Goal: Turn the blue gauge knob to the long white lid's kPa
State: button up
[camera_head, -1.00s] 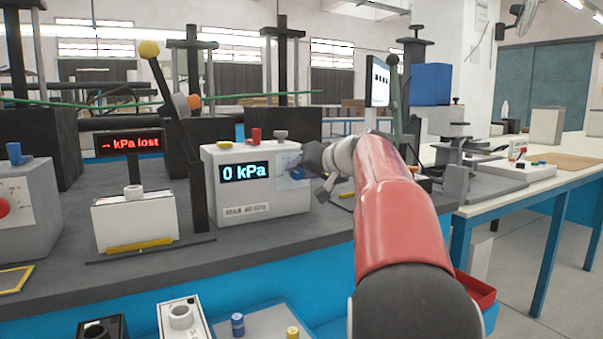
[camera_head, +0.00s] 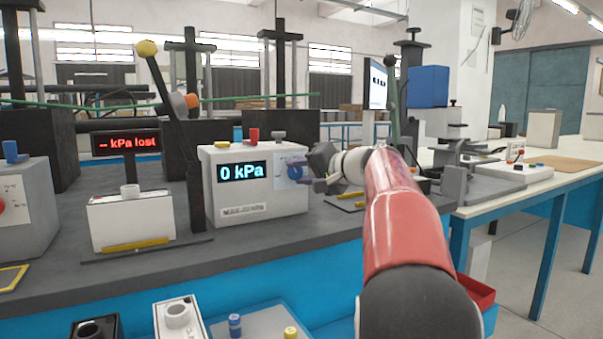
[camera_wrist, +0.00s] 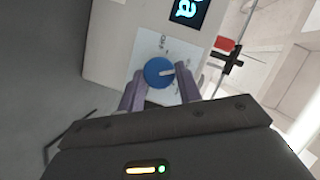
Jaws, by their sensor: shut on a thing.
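The blue gauge knob (camera_wrist: 158,72) sits on a pale dial plate on the front of the white gauge box (camera_head: 225,188). The knob also shows in the head view (camera_head: 296,171). My gripper (camera_wrist: 160,84) is shut on the knob, with one finger on each side of it. A pale pointer mark on the knob shows in the wrist view. The box's display (camera_head: 242,173) reads "0 kPa". In the head view my gripper (camera_head: 305,176) partly covers the dial plate. A long white lid cannot be made out for certain.
A blue and a yellow battery (camera_head: 291,332) stand at the front.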

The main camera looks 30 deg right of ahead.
dwell(0.3)
jog(key=o, duration=0.9)
jog(key=shift+o, duration=0.2)
jog(key=v, duration=0.7)
jog(key=shift+s+b, duration=0.35)
jog(key=shift+b, duration=0.1)
jog(key=shift+d, duration=0.2)
